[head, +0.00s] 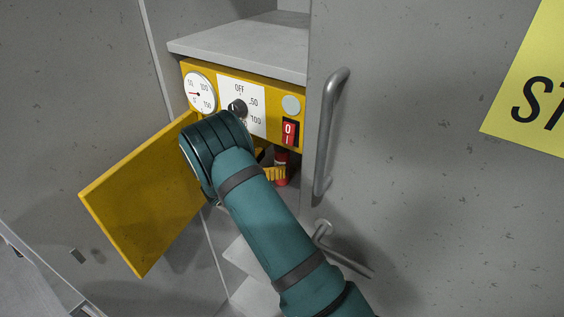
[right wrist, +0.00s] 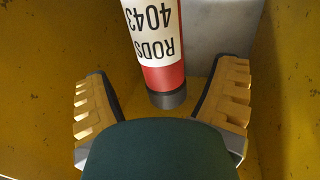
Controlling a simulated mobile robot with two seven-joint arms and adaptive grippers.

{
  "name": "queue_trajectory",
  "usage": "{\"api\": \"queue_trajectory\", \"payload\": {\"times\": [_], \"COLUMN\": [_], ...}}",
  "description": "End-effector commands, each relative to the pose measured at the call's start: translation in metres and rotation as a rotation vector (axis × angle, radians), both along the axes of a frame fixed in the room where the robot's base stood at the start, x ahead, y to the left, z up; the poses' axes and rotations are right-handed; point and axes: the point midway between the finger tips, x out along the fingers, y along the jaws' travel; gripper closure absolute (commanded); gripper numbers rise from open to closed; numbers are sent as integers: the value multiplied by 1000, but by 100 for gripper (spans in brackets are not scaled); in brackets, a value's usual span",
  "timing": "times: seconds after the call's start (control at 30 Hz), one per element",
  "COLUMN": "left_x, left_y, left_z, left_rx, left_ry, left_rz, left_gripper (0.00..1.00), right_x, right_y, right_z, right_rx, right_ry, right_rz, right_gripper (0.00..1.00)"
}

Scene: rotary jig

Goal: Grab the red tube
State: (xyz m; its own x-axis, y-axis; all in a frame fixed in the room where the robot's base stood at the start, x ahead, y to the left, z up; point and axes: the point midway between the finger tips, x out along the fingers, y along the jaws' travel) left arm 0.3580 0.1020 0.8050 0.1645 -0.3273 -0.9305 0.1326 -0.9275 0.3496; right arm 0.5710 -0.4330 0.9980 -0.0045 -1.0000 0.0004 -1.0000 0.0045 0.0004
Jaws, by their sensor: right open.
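The red tube (right wrist: 164,78) stands upright in the yellow compartment in the right wrist view. It has a white label reading "RODS 4043" and a dark grey bottom end; its top is cut off by the frame. Part of it shows in the head view (head: 281,157) below the red switch. My right gripper (right wrist: 165,88) is open, with one yellow-padded finger to each side of the tube and visible gaps between. In the head view, my right gripper (head: 270,172) is inside the compartment, mostly hidden by my teal wrist. My left gripper is not in view.
The yellow door (head: 140,205) hangs open on the left. Above the opening is a yellow panel with a gauge (head: 199,93), a black knob (head: 237,107) and a red switch (head: 290,132). A grey panel with a vertical handle (head: 328,130) stands close on the right.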

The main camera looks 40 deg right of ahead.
Motion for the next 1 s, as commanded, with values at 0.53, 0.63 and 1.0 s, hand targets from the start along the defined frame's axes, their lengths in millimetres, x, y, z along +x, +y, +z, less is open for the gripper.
{"api": "queue_trajectory", "payload": {"times": [0.53, 0.63, 1.0], "left_x": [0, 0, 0], "left_y": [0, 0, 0], "left_z": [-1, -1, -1], "left_rx": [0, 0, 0], "left_ry": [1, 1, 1], "left_rz": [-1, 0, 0], "left_gripper": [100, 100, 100], "right_x": [1, 1, 1], "right_y": [-54, -55, -55], "right_z": [4, 4, 4], "right_rx": [0, 0, 0], "right_ry": [-1, -1, -1], "right_rz": [1, 2, 2], "right_gripper": [14, 14, 95]}}
